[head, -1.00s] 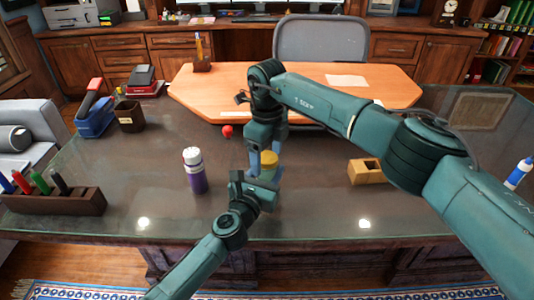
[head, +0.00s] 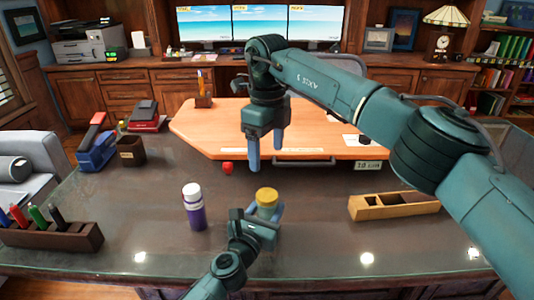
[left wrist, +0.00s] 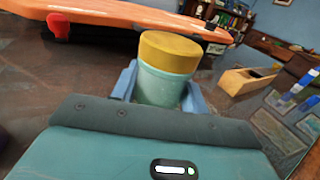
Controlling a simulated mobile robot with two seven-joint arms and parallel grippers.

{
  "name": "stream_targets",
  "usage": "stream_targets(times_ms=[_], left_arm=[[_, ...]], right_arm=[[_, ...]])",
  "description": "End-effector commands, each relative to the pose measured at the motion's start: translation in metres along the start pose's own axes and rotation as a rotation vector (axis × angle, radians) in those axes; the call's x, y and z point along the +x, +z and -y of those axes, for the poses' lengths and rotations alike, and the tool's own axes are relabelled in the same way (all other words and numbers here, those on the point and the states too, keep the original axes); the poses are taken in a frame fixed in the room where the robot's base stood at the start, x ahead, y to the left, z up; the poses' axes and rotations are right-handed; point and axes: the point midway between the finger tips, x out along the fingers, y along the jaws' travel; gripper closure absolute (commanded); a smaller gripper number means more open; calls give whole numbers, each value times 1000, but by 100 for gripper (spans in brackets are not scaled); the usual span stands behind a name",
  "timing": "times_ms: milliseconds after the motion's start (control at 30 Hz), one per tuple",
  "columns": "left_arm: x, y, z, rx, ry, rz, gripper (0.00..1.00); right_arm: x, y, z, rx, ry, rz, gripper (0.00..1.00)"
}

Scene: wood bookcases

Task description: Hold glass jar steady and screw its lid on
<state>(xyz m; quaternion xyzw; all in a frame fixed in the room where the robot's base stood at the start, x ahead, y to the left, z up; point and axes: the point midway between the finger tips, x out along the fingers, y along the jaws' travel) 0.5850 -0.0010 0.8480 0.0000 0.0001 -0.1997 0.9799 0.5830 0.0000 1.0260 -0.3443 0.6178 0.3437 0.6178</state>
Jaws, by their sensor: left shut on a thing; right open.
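The glass jar (head: 266,211) is pale green-blue and stands upright on the dark desk. Its yellow lid (head: 267,194) sits on top of it. In the left wrist view the jar (left wrist: 160,87) shows large, with the lid (left wrist: 170,52) on it looking about level. My left gripper (head: 263,213) is shut on the jar, with one blue finger on each side, below the lid. My right gripper (head: 268,158) is open and empty above the jar, fingers pointing down and apart from the lid. Whether the lid is tight cannot be told.
A purple and white bottle (head: 194,207) stands left of the jar. A wooden box (head: 393,206) lies to the right, and a pen holder (head: 48,236) is at far left.

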Motion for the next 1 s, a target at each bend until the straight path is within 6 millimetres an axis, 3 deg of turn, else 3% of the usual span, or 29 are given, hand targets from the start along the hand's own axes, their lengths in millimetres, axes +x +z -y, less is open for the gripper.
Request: stream_targets(times_ms=[100,133,433,767,1000], left_arm=[[0,0,0,0,0,0,100],[0,0,0,0,0,0,55],[0,0,0,0,0,0,30],[-6,0,0,0,0,-1,30],[-50,0,0,-1,-1,-3,30]], right_arm=[[0,0,0,0,0,0,27],[0,0,0,-1,0,0,27],[0,0,0,-1,0,0,27],[-2,0,0,-1,0,0,27],[-12,0,0,-1,0,0,27]])
